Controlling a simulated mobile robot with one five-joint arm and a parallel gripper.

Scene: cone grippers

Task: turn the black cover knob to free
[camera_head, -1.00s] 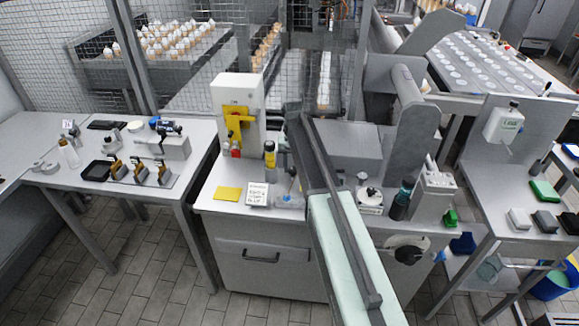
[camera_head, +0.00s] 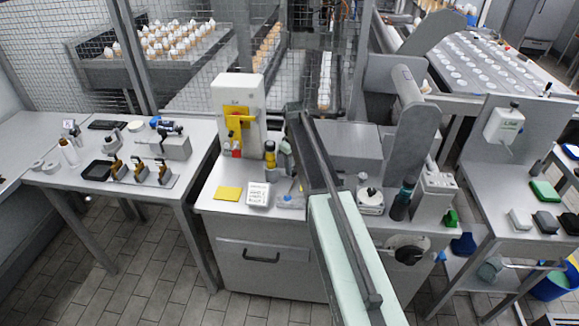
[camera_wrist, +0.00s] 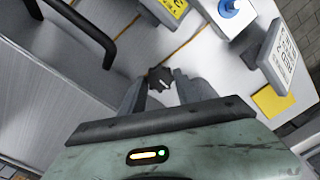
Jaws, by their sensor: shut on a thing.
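The black cover knob (camera_wrist: 160,78) is a small lobed knob with a pale mark on its face, in the middle of the wrist view. It sits on a light grey surface near a seam. My gripper (camera_wrist: 161,82) is shut on it, with one grey finger on each side. In the head view my arm crosses the middle of the scene, and I cannot make out the knob or fingertips there.
A dark bar handle (camera_wrist: 85,25) is at the wrist view's upper left. A blue-topped button (camera_wrist: 230,8), a lettered sign (camera_wrist: 285,55) and a yellow note (camera_wrist: 272,101) are to the right.

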